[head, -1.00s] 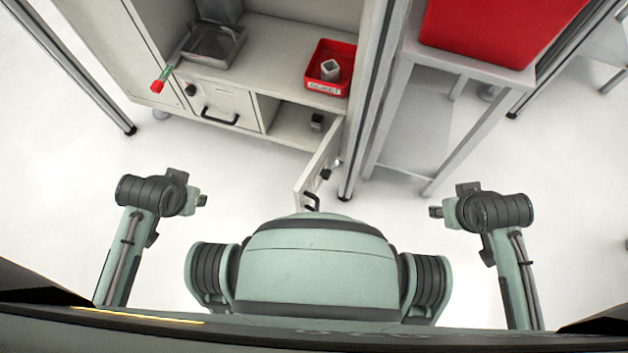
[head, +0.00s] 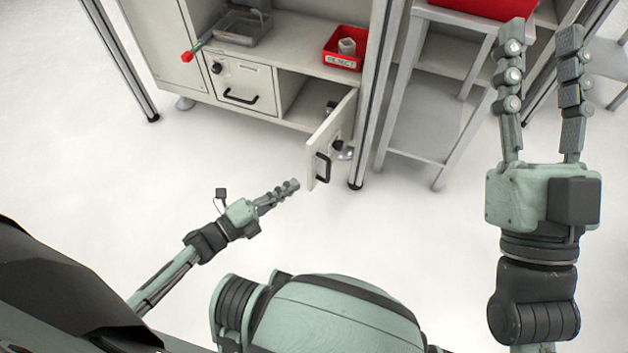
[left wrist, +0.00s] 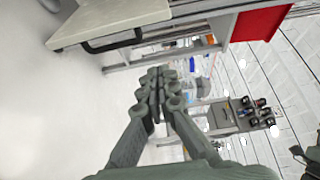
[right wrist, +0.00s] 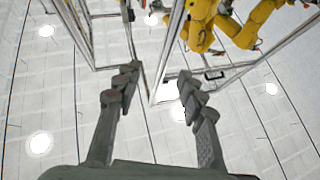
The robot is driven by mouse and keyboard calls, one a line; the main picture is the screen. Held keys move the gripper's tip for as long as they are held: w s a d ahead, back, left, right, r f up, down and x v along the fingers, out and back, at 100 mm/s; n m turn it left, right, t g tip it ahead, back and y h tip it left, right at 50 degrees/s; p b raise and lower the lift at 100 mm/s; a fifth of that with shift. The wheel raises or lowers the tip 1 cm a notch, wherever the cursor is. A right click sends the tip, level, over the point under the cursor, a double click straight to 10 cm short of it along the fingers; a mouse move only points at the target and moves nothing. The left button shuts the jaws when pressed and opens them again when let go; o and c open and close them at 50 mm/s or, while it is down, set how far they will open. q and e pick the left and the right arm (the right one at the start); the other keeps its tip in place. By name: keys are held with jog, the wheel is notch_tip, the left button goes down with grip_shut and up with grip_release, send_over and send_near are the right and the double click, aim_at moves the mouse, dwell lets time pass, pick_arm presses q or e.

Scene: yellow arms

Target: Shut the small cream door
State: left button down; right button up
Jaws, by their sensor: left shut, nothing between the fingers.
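The small cream door (head: 332,140) stands swung out from the cabinet in the head view, hinged at its right side. It has a black handle (head: 322,168) and a dark lock knob. The compartment (head: 300,98) behind it is exposed. My left gripper (head: 293,186) is shut and empty, a little left of and below the door's free edge in the picture, apart from it. A cream panel with a dark handle shows at the top of the left wrist view (left wrist: 110,22). My right gripper (head: 540,35) is raised at the right, its fingers spread and empty.
A closed cream door (head: 242,85) is left of the open compartment. A red bin (head: 345,62) and a grey metal tray (head: 240,28) sit on the shelf above. A metal post (head: 375,95) and grey side table (head: 425,125) stand right of the door. The floor before it is clear.

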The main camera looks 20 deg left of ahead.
pick_arm(q)
jog(key=w+d+b, duration=0.1)
jog(key=w, duration=0.8)
jog(key=shift+d, duration=0.25)
pick_arm(e)
jog(key=shift+s+d+r+t, duration=0.3)
jog(key=shift+s+r+t, duration=0.2)
jog(key=shift+r+t, duration=0.1)
jog(key=shift+s+d+r+t, duration=0.25)
jog(key=shift+s+r+t, duration=0.25)
jog(key=shift+t, duration=0.1)
pick_arm(q)
jog(key=shift+w, duration=0.1)
